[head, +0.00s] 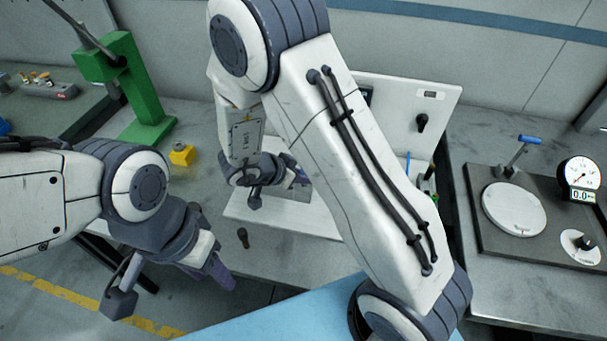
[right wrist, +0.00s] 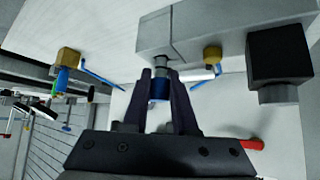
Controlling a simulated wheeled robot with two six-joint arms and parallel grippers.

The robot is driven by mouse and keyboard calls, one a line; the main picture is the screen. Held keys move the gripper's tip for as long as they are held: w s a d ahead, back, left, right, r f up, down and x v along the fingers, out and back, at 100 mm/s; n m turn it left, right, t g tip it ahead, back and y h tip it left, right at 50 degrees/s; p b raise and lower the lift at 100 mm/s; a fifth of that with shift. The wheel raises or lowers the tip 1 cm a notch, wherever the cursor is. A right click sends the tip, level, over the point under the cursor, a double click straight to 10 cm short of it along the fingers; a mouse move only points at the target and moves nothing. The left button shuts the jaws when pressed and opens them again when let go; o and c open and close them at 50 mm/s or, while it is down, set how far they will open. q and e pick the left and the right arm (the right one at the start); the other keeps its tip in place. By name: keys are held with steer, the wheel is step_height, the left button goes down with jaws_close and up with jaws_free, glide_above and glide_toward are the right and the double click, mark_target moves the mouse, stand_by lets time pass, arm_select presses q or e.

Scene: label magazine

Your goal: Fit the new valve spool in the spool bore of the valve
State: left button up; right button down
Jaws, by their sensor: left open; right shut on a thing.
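The valve is a grey block (right wrist: 225,25) at the top of the right wrist view. My right gripper (right wrist: 160,78) is shut on the blue end of the spool (right wrist: 158,90), right in front of the block. A grey cylindrical part (right wrist: 156,50) shows between the fingertips and the block face; I cannot tell how deep the spool sits in the bore. In the head view my right gripper (head: 273,190) is at the valve (head: 298,192) on the white board, mostly covering it. My left gripper (head: 172,288) is open and empty at lower left, apart from the valve.
A black solenoid-like block (right wrist: 278,55) and a brass fitting (right wrist: 212,56) stick out beside the spool. A small black part (head: 243,238) lies on the bench front. A yellow block (head: 182,154) and green stand (head: 125,80) are left. A gauge plate (head: 545,215) is right.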

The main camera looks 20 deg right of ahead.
steer(key=shift+f, duration=0.3)
steer(key=c, duration=0.6)
jaws_free()
steer(key=shift+a+r, duration=0.1)
steer(key=v, duration=1)
steer(key=shift+r+p, duration=0.15)
steer(key=shift+p, duration=0.2)
